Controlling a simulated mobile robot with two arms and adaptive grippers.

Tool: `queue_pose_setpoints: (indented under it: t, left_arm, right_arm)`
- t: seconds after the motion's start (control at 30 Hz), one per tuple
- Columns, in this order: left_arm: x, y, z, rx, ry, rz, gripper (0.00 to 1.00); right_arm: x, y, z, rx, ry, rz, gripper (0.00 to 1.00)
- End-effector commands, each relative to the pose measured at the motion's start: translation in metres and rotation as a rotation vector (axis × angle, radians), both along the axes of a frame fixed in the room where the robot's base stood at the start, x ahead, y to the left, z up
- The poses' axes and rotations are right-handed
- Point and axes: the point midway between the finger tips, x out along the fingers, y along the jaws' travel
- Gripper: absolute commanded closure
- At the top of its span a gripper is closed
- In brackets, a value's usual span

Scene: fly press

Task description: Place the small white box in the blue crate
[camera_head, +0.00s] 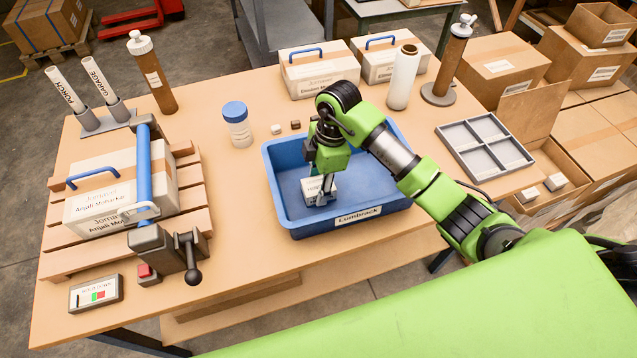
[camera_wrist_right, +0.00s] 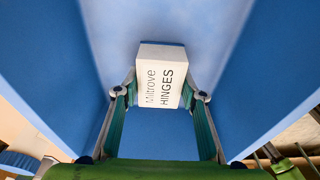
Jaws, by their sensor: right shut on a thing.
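The small white box (camera_head: 318,187) is inside the outline of the blue crate (camera_head: 345,226), in its left part. My right gripper (camera_head: 323,190) points down into the crate and is shut on the box. In the right wrist view the box (camera_wrist_right: 162,78) reads "Mitrove HINGES" and sits between the two fingertips (camera_wrist_right: 162,92), with blue crate walls around it. I cannot tell whether the box touches the crate floor. The crate carries a "Lundrack" label on its front. My left gripper is not in view.
A grey divided tray (camera_head: 485,146) and a white cylinder (camera_head: 403,77) are to the right. A press with a blue bar (camera_head: 144,165) and a labelled box stands left.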

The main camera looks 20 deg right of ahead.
Motion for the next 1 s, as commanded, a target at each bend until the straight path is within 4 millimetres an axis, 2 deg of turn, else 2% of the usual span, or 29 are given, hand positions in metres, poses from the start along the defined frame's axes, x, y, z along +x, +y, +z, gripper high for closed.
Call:
queue_pose_setpoints:
  t: [0.1,0.13,0.17,0.47,0.63,0.77,1.0]
  left_arm:
    - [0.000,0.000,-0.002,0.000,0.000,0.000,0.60]
    - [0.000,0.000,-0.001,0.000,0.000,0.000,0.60]
    - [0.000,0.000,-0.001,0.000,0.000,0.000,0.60]
    - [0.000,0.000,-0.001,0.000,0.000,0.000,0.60]
    - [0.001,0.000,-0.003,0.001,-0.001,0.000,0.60]
    - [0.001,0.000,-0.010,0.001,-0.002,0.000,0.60]
    - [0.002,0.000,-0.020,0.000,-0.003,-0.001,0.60]
  right_arm:
    - [0.000,0.000,-0.002,0.001,-0.001,0.000,0.92]
    - [0.000,0.000,-0.002,0.000,0.000,0.000,0.55]
    - [0.000,0.000,-0.002,0.000,0.000,0.000,0.47]
    - [0.000,0.000,-0.001,0.000,0.000,0.000,0.46]
    - [0.001,-0.001,0.007,0.002,-0.003,0.001,0.46]
    - [0.002,-0.005,0.028,0.000,-0.006,0.000,0.46]
    - [0.002,-0.013,0.082,-0.002,-0.007,0.001,0.46]
